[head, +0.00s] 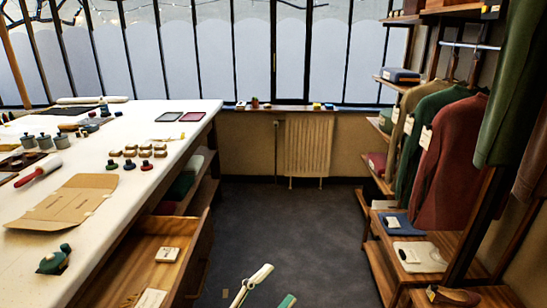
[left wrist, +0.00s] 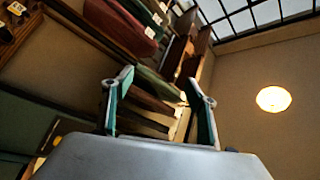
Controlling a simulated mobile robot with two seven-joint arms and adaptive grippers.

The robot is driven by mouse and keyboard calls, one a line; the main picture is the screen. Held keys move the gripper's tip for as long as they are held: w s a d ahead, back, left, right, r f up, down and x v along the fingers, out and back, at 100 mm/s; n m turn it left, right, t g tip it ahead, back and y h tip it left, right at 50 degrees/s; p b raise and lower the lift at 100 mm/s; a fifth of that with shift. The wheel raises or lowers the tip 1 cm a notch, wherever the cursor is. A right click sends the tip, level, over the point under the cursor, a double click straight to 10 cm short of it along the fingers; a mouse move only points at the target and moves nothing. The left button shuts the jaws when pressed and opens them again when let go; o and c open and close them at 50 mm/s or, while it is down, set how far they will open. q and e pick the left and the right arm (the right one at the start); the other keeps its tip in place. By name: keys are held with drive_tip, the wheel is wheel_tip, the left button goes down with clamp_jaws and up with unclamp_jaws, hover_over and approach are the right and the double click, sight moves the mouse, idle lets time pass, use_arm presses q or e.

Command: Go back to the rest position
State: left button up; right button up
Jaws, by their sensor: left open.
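My left gripper (head: 276,285) shows at the bottom middle of the head view, above the dark floor and to the right of the table's open drawer. Its two pale fingers with green inner pads stand apart. In the left wrist view the gripper (left wrist: 158,86) is open, with nothing between the fingers. That view looks up toward hanging garments, a wall and a round lamp. My right gripper is in neither view.
A long white table (head: 130,180) is on the left, with an open wooden drawer (head: 140,258) jutting out. A clothes rack with shelves holds a red garment (head: 450,165) on the right. The floor (head: 290,225) between them is clear. A radiator (head: 308,148) stands at the back.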

use_arm(q)
drive_tip(key=s+a+f+n+y+b, duration=0.1)
drive_tip(key=s+a+f+n+y, duration=0.1)
drive_tip(key=a+f+n+y, duration=0.45)
drive_tip(key=s+a+f+n+y, duration=0.1)
drive_tip(key=a+f+n, duration=0.25)
drive_tip(key=f, duration=0.55)
drive_tip(key=s+a+f+n+g+y, duration=0.2)
drive_tip(key=s+a+f+n, duration=0.1)
drive_tip(key=s+a+f, duration=0.2)
drive_tip(key=s+a+f+n+g+y+b, duration=0.1)
drive_tip(key=s+a+f+n+g+y, duration=0.1)
drive_tip(key=s+a+f, duration=0.3)
wheel_tip(320, 180, down, 5)
drive_tip(key=shift+s+a+r+n+g, duration=0.25)
drive_tip(key=shift+s+n, duration=0.35)
drive_tip(key=shift+s, duration=0.5)
drive_tip(key=shift+d, duration=0.1)
